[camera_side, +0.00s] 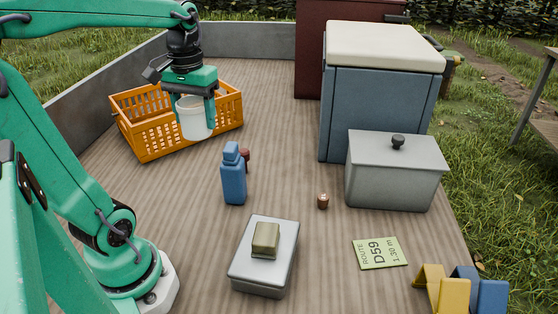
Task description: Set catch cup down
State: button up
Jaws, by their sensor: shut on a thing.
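The catch cup (196,121) is a white cup, held upright in my gripper (194,108). My gripper points down and its green fingers are shut on the cup from both sides. The cup hangs in front of the orange crate (153,140) in the picture and overlaps its front wall. I cannot tell whether the cup's base touches anything. Part of the crate behind the cup and gripper is hidden.
A blue bottle (233,178) stands nearer, with a dark red item partly behind it. A metal box (262,270), small brown object (322,201), grey lidded bin (393,180), blue cooler (372,110) and route card (380,253) stand or lie around. Deck between crate and cooler is clear.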

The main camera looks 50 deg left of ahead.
jog(key=w+a+r, duration=0.1)
jog(key=w+a, duration=0.1)
jog(key=w, duration=0.6)
jog(key=w+a+r, duration=0.2)
jog(key=w+a, duration=0.1)
jog(key=w, duration=0.4)
jog(key=w+a+f+n, duration=0.1)
jog(key=w+f, duration=0.2)
jog(key=w, duration=0.5)
jog(key=w+a+f+n, duration=0.1)
jog(key=w+f, duration=0.1)
jog(key=w, duration=0.7)
notch_tip(320, 180, down, 11)
jog(key=a+f, duration=0.2)
jog(key=a, duration=0.2)
jog(key=a+f, duration=0.3)
jog(key=a, duration=0.1)
jog(key=a+f, duration=0.2)
jog(key=a, duration=0.2)
jog(key=shift+f, duration=0.2)
jog(key=shift+f, duration=0.1)
jog(key=shift+d+f, duration=0.1)
jog(key=shift+f, duration=1.8)
jog(key=shift+f, duration=0.15)
